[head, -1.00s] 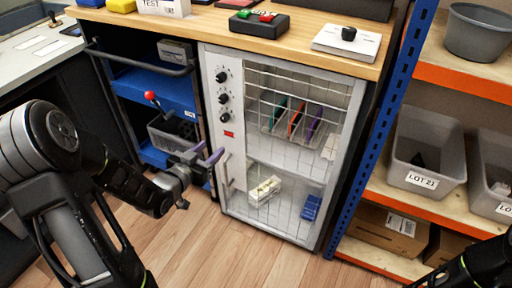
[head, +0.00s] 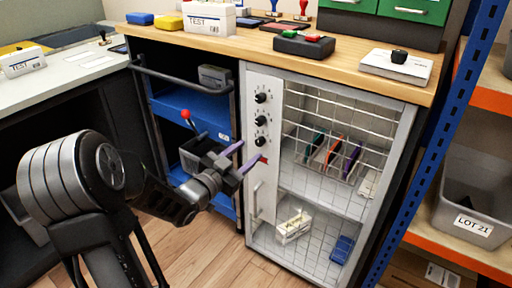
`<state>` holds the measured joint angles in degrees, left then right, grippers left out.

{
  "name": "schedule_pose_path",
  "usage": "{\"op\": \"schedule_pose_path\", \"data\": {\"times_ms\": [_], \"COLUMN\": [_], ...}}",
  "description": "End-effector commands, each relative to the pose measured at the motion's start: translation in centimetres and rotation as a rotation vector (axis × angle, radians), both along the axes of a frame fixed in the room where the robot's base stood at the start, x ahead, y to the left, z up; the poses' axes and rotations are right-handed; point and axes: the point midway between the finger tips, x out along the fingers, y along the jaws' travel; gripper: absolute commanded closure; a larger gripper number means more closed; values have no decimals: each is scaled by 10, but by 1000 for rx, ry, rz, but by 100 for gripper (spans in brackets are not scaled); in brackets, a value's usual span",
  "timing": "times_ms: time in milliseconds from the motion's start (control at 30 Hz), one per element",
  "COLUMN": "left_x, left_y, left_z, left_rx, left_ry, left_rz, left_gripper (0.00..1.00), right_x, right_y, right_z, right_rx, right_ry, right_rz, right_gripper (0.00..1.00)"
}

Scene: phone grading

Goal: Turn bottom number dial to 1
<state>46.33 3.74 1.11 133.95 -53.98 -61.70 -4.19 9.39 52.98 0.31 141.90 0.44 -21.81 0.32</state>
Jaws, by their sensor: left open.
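Three black number dials run down the light panel on the left of the cabinet front: the top dial (head: 260,97), the middle dial (head: 260,120) and the bottom dial (head: 260,141). The numbers around them are too small to read. My left gripper (head: 244,157) is open and empty, with its two purple-grey fingers pointing right, just left of and a little below the bottom dial. I cannot tell whether a finger touches the panel. A red mark below the bottom dial is partly behind a finger. My right gripper is out of view.
The grey cabinet (head: 330,100) has a wire-grid door and a vertical handle (head: 256,200) below the dials. A dark cart with blue shelves (head: 190,112) stands left of it. A blue-posted rack (head: 420,150) stands right. The wooden counter (head: 340,64) lies above.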

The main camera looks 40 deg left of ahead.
Motion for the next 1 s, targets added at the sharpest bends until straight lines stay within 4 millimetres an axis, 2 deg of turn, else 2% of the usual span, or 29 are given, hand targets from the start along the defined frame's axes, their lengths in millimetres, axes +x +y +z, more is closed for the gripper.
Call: {"op": "schedule_pose_path", "data": {"times_ms": [100, 300, 633, 1000], "left_x": [20, 44, 48, 48], "left_y": [0, -1, 0, 0], "left_z": [-2, -2, 0, 0], "left_rx": [0, 0, -1, 0], "left_ry": [-2, -1, 0, 0], "left_rz": [-2, -1, 1, 1], "left_gripper": [54, 54, 54, 84], "right_x": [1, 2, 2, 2], "right_y": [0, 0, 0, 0], "right_z": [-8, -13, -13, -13], "right_rx": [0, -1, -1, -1], "right_ry": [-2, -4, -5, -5], "right_rz": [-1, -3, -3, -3], "right_gripper": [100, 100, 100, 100]}}
